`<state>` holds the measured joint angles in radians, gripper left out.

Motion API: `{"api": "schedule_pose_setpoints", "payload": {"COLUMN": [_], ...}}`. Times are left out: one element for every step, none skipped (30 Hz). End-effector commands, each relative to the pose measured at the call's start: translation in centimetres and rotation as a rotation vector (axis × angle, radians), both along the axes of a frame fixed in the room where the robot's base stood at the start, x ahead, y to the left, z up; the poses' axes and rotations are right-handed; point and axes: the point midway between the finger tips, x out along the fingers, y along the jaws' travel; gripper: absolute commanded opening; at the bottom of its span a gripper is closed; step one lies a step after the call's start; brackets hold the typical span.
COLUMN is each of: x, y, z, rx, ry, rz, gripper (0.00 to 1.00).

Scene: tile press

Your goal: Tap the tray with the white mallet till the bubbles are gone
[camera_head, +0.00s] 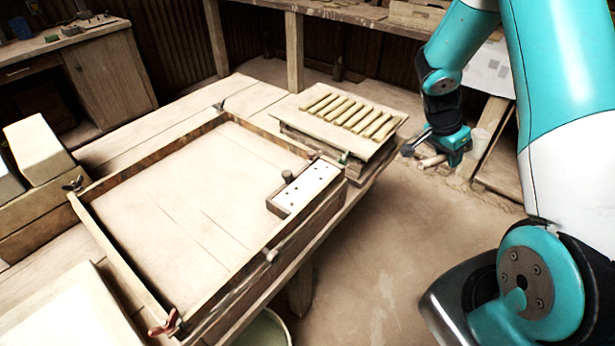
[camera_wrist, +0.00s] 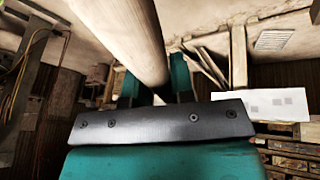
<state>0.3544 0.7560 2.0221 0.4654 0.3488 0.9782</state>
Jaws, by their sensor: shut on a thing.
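The tray (camera_head: 95,230) is a large, shallow wooden frame on the table, with pale, smooth material (camera_head: 190,200) inside. A few thin lines cross this surface; I cannot make out bubbles. My gripper (camera_head: 440,155) is to the right of the tray, above the floor and apart from the table. In the wrist view my gripper (camera_wrist: 154,84) is shut on a pale, round shaft, which I take for the white mallet (camera_wrist: 125,32). The shaft passes between the two teal fingers and out at the top edge. The mallet's head cannot be made out.
A block with dark holes (camera_head: 310,188) sits at the tray's right corner beside a dark knob. A board with several wooden strips (camera_head: 350,112) stands behind it. Pale blocks (camera_head: 40,145) lie at left. A bucket (camera_head: 262,330) is below the front edge. Floor at right is clear.

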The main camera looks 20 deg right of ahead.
Motion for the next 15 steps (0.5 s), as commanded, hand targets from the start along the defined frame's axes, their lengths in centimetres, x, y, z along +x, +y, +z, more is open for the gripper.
{"api": "schedule_pose_setpoints", "payload": {"x": [0.0, 0.0, 0.0, 0.0, 0.0, 0.0, 0.0, 0.0, 0.0, 0.0, 0.0, 0.0, 0.0, 0.0, 0.0], "y": [0.0, 0.0, 0.0, 0.0, 0.0, 0.0, 0.0, 0.0, 0.0, 0.0, 0.0, 0.0, 0.0, 0.0, 0.0], "z": [-0.1, -0.1, -0.1, -0.1, -0.1, -0.1, -0.1, -0.2, -0.5, -0.9, -1.4, -2.2, -2.9, -3.5, -4.3], "rx": [-0.001, -0.001, -0.001, -0.001, -0.001, -0.001, -0.001, -0.001, -0.001, -0.001, -0.001, -0.001, -0.001, -0.001, -0.001], "ry": [0.000, 0.000, 0.000, 0.000, 0.000, 0.000, 0.000, 0.000, 0.000, 0.000, 0.000, 0.000, 0.000, 0.000, 0.000], "rz": [0.000, 0.000, -0.001, -0.001, -0.001, -0.001, -0.001, -0.001, 0.000, 0.000, 0.000, 0.000, 0.000, 0.000, 0.000], "gripper": [0.00, 0.00, 0.00, 0.00, 0.00, 0.00, 0.00, 0.00, 0.00, 0.00, 0.00, 0.00, 0.00, 0.00, 0.00]}}
